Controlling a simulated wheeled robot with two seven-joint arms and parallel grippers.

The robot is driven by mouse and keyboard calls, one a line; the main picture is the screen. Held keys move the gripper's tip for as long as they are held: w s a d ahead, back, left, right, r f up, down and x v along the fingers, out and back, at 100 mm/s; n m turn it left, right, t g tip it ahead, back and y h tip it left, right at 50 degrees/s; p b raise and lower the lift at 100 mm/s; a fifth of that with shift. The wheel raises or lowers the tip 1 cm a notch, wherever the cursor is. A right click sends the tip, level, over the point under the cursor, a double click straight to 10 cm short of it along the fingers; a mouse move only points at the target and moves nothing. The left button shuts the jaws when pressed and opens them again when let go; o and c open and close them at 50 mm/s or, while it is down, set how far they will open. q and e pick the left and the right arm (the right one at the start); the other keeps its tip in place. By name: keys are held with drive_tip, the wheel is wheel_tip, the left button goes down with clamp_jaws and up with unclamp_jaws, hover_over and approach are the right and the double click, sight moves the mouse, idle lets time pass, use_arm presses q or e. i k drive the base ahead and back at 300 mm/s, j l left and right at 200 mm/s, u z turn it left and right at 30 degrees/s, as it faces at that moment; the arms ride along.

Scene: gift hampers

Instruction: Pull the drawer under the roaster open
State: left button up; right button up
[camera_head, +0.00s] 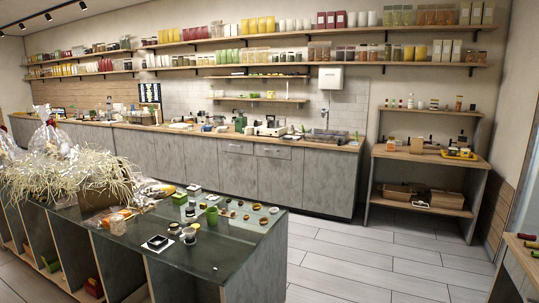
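Along the back wall runs a long grey counter with a wooden top (315,143). A small dark and silver machine (270,127) stands on it, right of the middle; it may be the roaster, but it is too small to tell. Just below the worktop are two shallow drawer fronts, one on the left (237,147) and one on the right (273,152) under that machine. Both look flush with the cabinet, so shut. Neither of my grippers shows in the head view.
A dark-topped island (210,250) with cups, small bowls and straw-filled hampers (75,170) stands in front, between me and part of the counter. Tiled floor (370,255) is clear to its right. A wooden shelf unit (425,155) stands at the right wall; a table edge (520,255) shows far right.

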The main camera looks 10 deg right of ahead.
sight(284, 152)
drive_tip(key=i+l+z, duration=0.35)
drive_tip(key=i+z, duration=0.3)
drive_tip(key=i, duration=0.25)
drive_tip(key=i+z, duration=0.4)
drive_tip(key=i, duration=2.95)
drive_tip(key=i+u, duration=0.3)
drive_tip(key=i, duration=0.25)
drive_tip(key=i+u, duration=0.3)
drive_tip(key=i, duration=0.3)
drive_tip(key=i+l+u, duration=0.3)
drive_tip(key=i, duration=0.25)
